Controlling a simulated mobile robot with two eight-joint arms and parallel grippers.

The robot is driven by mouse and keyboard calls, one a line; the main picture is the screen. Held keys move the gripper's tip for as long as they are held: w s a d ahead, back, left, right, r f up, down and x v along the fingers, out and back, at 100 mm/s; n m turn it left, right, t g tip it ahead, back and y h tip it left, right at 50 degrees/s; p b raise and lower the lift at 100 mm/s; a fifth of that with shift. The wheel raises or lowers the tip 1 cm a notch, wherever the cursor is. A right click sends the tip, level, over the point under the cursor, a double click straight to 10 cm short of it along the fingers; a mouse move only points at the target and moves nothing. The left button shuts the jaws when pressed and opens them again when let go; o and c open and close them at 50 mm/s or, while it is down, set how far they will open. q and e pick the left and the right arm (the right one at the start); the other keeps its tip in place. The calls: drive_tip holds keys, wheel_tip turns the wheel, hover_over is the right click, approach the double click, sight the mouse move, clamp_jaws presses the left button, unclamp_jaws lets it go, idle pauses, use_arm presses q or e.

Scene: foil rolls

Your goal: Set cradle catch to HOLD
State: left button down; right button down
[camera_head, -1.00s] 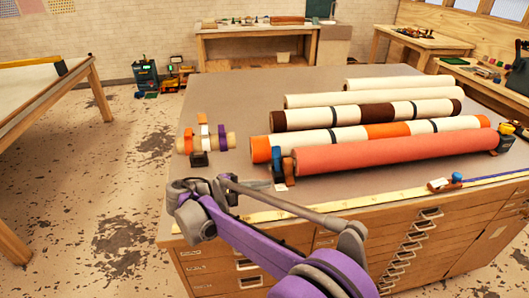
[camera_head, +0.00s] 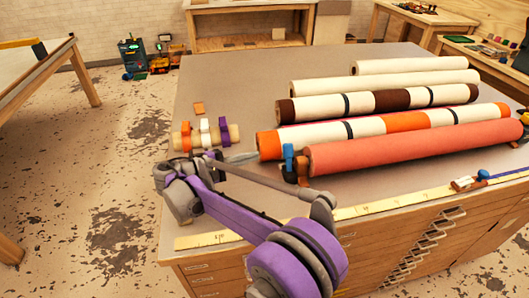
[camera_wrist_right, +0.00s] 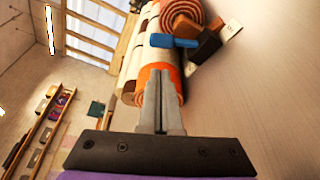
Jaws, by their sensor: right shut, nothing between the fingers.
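The salmon-red roll (camera_head: 415,147) lies across the front of the table. At its left end is a brown cradle end (camera_head: 303,171) with a blue catch lever (camera_head: 288,157), which stands upright in the head view. In the right wrist view the blue lever (camera_wrist_right: 173,41) lies beside the roll's spiral end (camera_wrist_right: 181,14), against a dark brown block (camera_wrist_right: 207,45). My right gripper (camera_head: 238,157) is shut and empty, left of the blue lever and apart from it. Its fingers (camera_wrist_right: 162,102) point toward the rolls in the wrist view. No HOLD marking is readable. My left gripper is not in view.
Several cream, brown and orange rolls (camera_head: 385,101) lie behind the red one. A small tan roll with orange, white and purple bands (camera_head: 205,135) sits left, close to my gripper. A yellow ruler strip (camera_head: 365,208) runs along the front edge. The table's back left is clear.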

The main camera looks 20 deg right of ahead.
sight(288, 157)
drive_tip(key=d, duration=0.3)
drive_tip(key=d+f, duration=0.1)
drive_tip(key=d, duration=0.5)
drive_tip(key=shift+w+d+f, duration=0.1)
drive_tip(key=shift+w+f, duration=0.05)
drive_tip(key=shift+w, duration=0.2)
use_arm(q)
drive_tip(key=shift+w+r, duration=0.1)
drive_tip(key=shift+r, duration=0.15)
